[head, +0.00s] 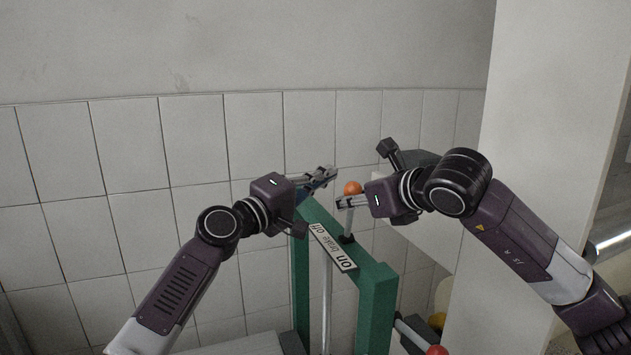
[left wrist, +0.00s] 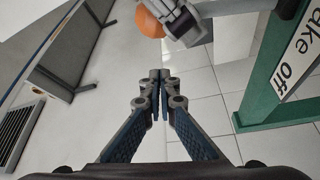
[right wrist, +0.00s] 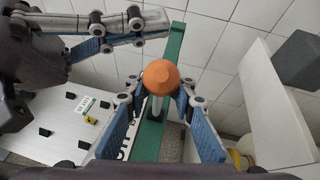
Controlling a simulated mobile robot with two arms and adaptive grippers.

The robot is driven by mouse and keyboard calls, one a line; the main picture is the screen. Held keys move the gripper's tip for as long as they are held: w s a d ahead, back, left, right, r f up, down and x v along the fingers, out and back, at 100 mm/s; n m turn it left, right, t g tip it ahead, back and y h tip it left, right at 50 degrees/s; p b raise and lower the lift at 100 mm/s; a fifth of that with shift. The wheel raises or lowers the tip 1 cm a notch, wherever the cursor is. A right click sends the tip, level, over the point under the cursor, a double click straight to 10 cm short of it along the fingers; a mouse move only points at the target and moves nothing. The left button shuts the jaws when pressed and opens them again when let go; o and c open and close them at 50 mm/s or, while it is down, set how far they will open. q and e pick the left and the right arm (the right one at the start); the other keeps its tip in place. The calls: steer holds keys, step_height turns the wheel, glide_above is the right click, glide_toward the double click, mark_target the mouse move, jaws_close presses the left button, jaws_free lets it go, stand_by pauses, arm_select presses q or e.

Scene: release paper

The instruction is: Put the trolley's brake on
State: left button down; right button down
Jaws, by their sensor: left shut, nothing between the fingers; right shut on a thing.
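The trolley's green frame (head: 374,310) stands in front of me with a label (head: 332,247) reading "on", "brake", "off" on its top bar. The "off" end lies farther away, the "on" end nearer. A grey brake lever with an orange ball knob (head: 352,187) rises beside the label. Its knob also shows in the right wrist view (right wrist: 160,77). My right gripper (head: 346,201) is shut on the lever just below the knob. My left gripper (head: 329,175) is shut and empty, left of the knob and apart from it; its closed tips show in the left wrist view (left wrist: 160,76).
A tiled wall (head: 130,150) runs behind the trolley and a pale pillar (head: 560,110) stands at the right. A red ball (head: 437,351) shows low beside the frame. In the right wrist view, a white panel (right wrist: 62,112) with a small sign lies at the left.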

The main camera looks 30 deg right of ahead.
arm_select(q)
steer(key=shift+s+f, duration=0.3)
steer(key=shift+s, duration=0.65)
steer(key=shift+s+f, duration=0.25)
steer(key=shift+s, duration=0.7)
arm_select(e)
steer(key=shift+r, duration=0.1)
